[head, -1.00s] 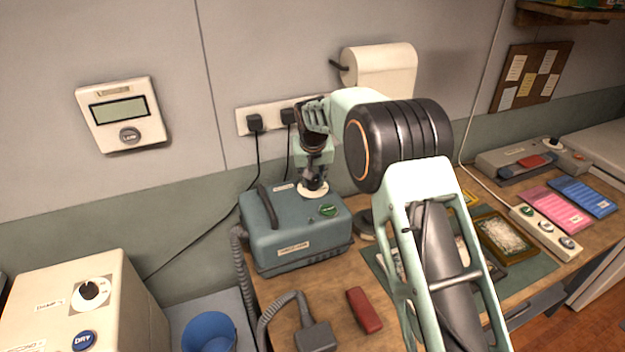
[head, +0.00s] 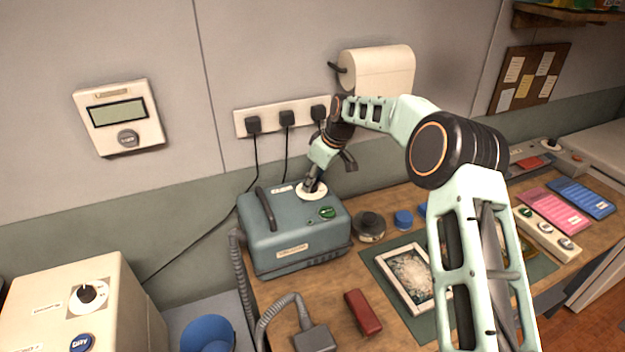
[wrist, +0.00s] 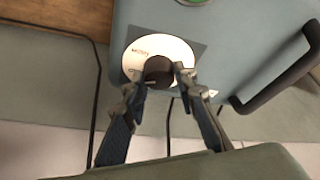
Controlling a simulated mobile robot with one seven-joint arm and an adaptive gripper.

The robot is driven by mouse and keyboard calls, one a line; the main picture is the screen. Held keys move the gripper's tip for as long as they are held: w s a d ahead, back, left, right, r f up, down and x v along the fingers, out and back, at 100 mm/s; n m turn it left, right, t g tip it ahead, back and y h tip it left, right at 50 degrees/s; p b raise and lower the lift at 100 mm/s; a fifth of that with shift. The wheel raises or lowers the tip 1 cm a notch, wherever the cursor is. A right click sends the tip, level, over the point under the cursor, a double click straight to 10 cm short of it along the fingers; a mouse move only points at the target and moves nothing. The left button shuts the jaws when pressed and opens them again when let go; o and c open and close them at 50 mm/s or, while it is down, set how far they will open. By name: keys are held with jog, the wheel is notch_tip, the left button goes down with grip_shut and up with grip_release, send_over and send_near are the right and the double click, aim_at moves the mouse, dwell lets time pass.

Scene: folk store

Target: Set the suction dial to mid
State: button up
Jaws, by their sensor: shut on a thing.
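The suction dial is a dark round knob (wrist: 158,70) on a white printed disc (wrist: 178,50), on top of a blue-grey vacuum unit (head: 290,238). The white disc also shows in the head view (head: 318,193), with the knob mostly hidden by my gripper. My gripper (wrist: 160,78) is shut on the knob, one finger on each side, in the wrist view. In the head view my gripper (head: 312,186) comes down tilted onto the disc. Part of the disc's lettering shows, but the full scale and the dial's setting cannot be read.
A green button (head: 327,213) sits near the dial on the unit, and a dark carry handle (head: 266,208) stands at its left. A dark round tin (head: 369,226), a framed picture (head: 412,277) and a red block (head: 363,311) lie on the bench. Wall sockets (head: 287,119) are behind.

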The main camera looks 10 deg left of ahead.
jog(key=shift+w+n+g, duration=0.1)
jog(key=shift+n+g, duration=0.2)
jog(key=shift+n, duration=0.5)
jog(key=o, duration=1.2)
jog(key=shift+c, duration=0.2)
jog(key=v, duration=1.2)
jog(key=shift+d, duration=0.2)
